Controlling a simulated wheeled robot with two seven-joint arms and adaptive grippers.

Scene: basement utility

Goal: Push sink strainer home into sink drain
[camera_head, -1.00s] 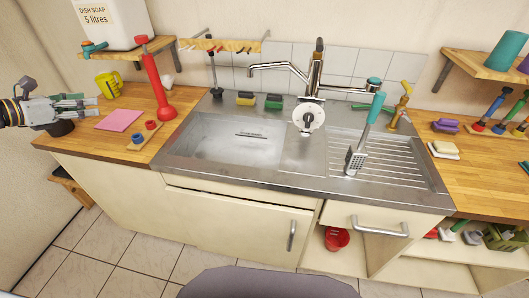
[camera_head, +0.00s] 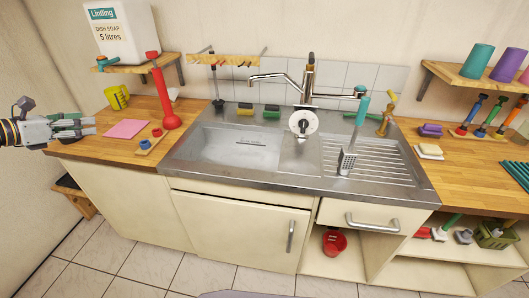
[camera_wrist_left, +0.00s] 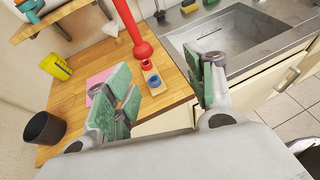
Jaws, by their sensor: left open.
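The steel sink (camera_head: 183,160) has a bowl on the left with a dark slot in its far wall. A white disc (camera_head: 304,122) with a dark knob stands at the middle, in front of the tap (camera_head: 308,80). I cannot tell for certain whether it is the strainer or part of the drain. I see no clear drain hole in the bowl. My left gripper (camera_head: 75,128) is open and empty, far left of the sink over the worktop's left end. In the left wrist view (camera_wrist_left: 165,98) its green-padded fingers are spread apart. My right gripper is not in view.
Left of the sink are a red plunger (camera_head: 162,95), a small board with red and blue rings (camera_head: 150,142), a pink cloth (camera_head: 126,129) and a yellow mug (camera_head: 117,97). A dark cup (camera_wrist_left: 43,128) stands near my left fingers.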

